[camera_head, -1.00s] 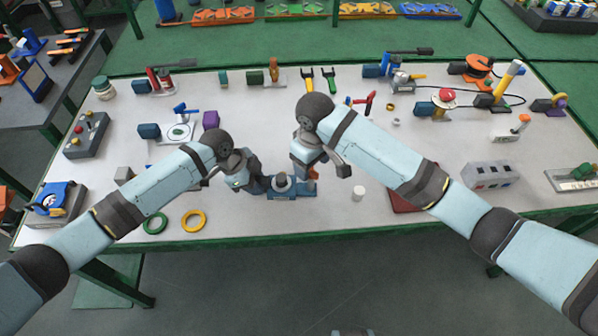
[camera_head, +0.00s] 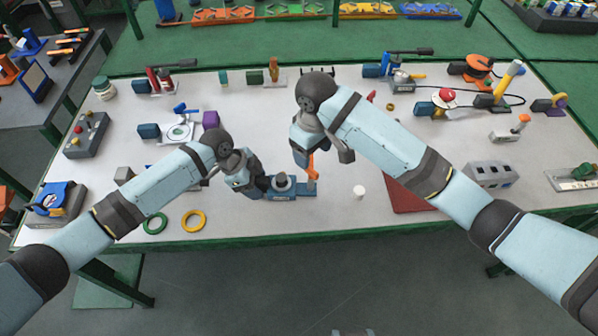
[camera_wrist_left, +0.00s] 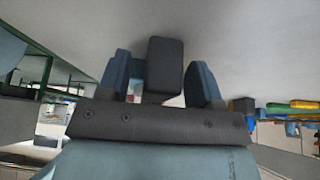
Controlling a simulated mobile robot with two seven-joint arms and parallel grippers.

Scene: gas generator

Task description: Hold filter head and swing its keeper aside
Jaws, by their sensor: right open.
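The filter head is a grey round top (camera_head: 282,181) on a blue base (camera_head: 304,189) near the table's front edge. The orange keeper (camera_head: 312,168) stands at the right side of the base. My left gripper (camera_head: 264,185) is at the left side of the filter head. In the left wrist view its blue fingers (camera_wrist_left: 163,80) stand on either side of a dark grey block (camera_wrist_left: 165,65). A gap shows left of the block, and whether they clamp it is unclear. My right gripper (camera_head: 322,153) is open just above the keeper; its fingertips partly hide one another.
A white cylinder (camera_head: 359,191) and a dark red plate (camera_head: 408,198) lie to the right. Green (camera_head: 155,223) and yellow (camera_head: 194,220) rings lie at the front left. Several other fixtures stand around the table's back and sides.

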